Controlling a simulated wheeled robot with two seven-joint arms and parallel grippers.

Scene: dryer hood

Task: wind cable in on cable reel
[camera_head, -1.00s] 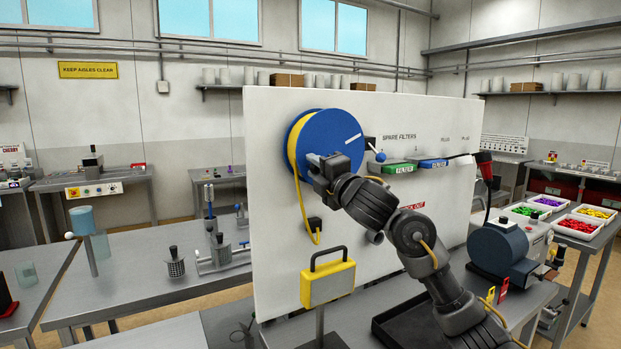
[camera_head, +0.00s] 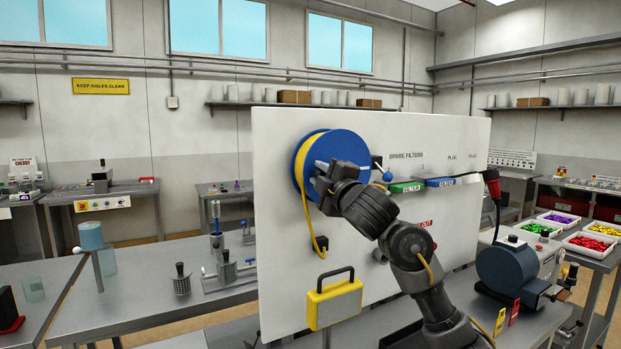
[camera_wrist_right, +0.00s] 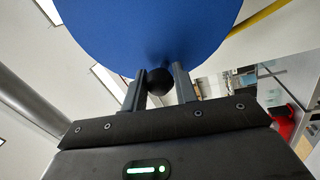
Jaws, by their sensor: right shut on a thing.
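The blue cable reel (camera_head: 345,146) is mounted on the upright white panel (camera_head: 278,135). Yellow cable (camera_head: 303,165) is wrapped on its left rim and hangs down to a black end piece (camera_head: 320,243) on the panel. My right gripper (camera_head: 320,177) is at the lower left of the reel's face. In the right wrist view the blue reel disc (camera_wrist_right: 150,25) fills the top, and my gripper's two fingers (camera_wrist_right: 160,88) are shut on a dark round knob (camera_wrist_right: 159,80) at the disc. My left gripper is not in view.
Right of the reel are a blue ball lever (camera_head: 387,175), green (camera_head: 406,187) and blue (camera_head: 440,182) filters, and a red-and-black plug (camera_head: 490,176). A blue round machine (camera_head: 505,267) stands right of my arm.

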